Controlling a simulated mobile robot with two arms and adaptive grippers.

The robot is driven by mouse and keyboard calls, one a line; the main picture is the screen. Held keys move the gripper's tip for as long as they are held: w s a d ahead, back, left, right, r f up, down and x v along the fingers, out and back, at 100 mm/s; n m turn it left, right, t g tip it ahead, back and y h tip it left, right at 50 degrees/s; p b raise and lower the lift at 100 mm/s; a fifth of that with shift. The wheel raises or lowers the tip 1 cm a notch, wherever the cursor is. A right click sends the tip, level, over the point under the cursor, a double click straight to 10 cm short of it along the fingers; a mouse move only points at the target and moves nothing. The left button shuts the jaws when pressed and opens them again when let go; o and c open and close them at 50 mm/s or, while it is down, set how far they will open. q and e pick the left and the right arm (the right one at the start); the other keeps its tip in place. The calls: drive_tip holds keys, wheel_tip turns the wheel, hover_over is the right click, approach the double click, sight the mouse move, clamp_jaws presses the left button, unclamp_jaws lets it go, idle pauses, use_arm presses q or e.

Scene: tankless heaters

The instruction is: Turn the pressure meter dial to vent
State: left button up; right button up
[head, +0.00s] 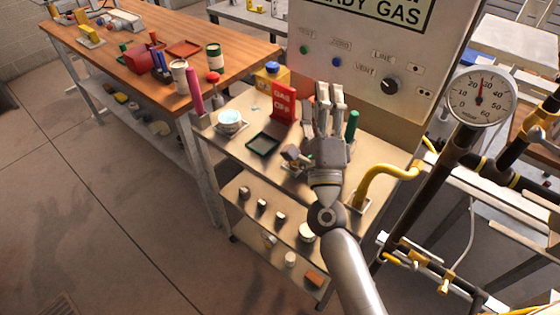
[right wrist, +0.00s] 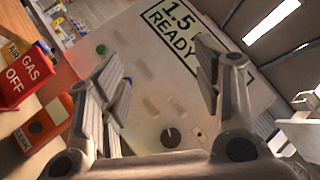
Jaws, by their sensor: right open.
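The pressure meter's panel (head: 352,50) is a pale upright box with a display reading "READY GAS" (head: 375,12). Its black round dial (head: 391,86) sits low on the panel, with the VENT label to its left and LINE above. The dial also shows in the right wrist view (right wrist: 170,137), low between the fingers. I cannot clearly tell where its pointer stands. My right gripper (head: 330,92) is open and empty, to the left of the dial in the head view and apart from it. In the right wrist view its fingers (right wrist: 160,62) are spread before the panel. My left gripper is not in view.
A red "GAS OFF" block (head: 284,104), a green cylinder (head: 352,124) and a black tray (head: 263,142) stand on the cart below. A yellow pipe (head: 385,172) and a round gauge (head: 481,97) are at the right. A wooden workbench (head: 120,62) is at the left.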

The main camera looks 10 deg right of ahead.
drive_tip(key=s+a+f+n+g+y, duration=0.1)
drive_tip(key=a+f+n+g+y, duration=0.1)
drive_tip(key=a+f+n+y, duration=0.2)
drive_tip(key=s+a+f+n+g+y, duration=0.1)
drive_tip(key=a+f+n+g+y, duration=0.2)
drive_tip(key=f+n+y, duration=0.3)
drive_tip(key=shift+s+a+f+n+y, duration=0.15)
drive_tip(key=shift+a+f+n+y, duration=0.5)
drive_tip(key=shift+f+n, duration=1.4)
drive_tip(key=shift+a+r+n+h, duration=0.25)
drive_tip(key=shift+r+n, duration=0.2)
drive_tip(key=shift+r, duration=0.05)
